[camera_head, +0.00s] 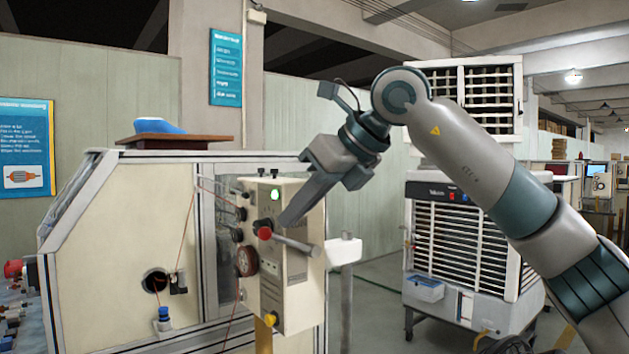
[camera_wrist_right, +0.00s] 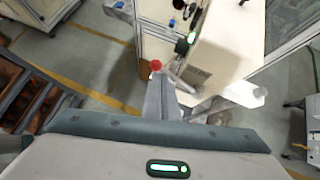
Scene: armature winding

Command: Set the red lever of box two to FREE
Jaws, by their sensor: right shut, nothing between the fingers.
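A cream control box (camera_head: 290,285) stands on the side of the winding machine, with a lit green lamp near its top. Its lever has a red ball knob (camera_head: 264,232) and a grey rod running right and slightly down from the knob. The knob also shows in the right wrist view (camera_wrist_right: 156,65), just past my fingertips. My right gripper (camera_head: 287,220) is shut and empty, its fingers pointing down-left close to the knob. I cannot tell whether they touch it. The lever's markings are too small to read. My left gripper is not in view.
The cream machine cabinet (camera_head: 110,250) with glass panels fills the left. A white bracket on a post (camera_head: 343,250) stands just right of the box. A wheeled air cooler (camera_head: 460,240) stands behind my right arm. Red thread runs along the machine's front.

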